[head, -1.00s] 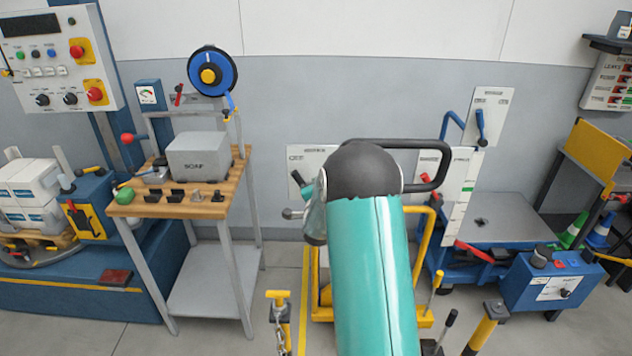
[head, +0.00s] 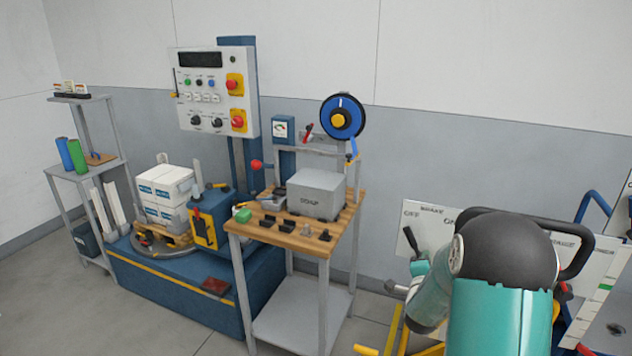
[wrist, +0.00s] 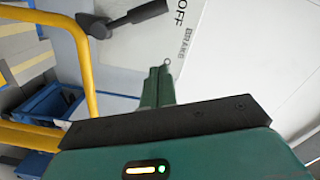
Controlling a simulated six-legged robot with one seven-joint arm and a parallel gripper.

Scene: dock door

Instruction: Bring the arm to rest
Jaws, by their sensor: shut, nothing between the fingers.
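My arm (head: 495,270), teal with a dark cap, fills the lower right of the head view. Its gripper end is not clear there. In the wrist view my gripper (wrist: 158,88) is shut, its two green fingers together and nothing between them. The fingertips point toward a white panel (wrist: 220,50) marked OFF. I cannot tell how far they are from it. A black lever handle (wrist: 125,20) on that panel is above and left of the fingers. In the head view the panel (head: 412,215) is partly behind my arm.
A yellow rail (wrist: 85,60) stands left of my gripper, with a blue bin (wrist: 45,105) beyond it. In the head view a wooden-topped bench (head: 250,228) with a grey box (head: 316,195) stands left of my arm. A control panel (head: 213,92) is farther left. Floor at lower left is clear.

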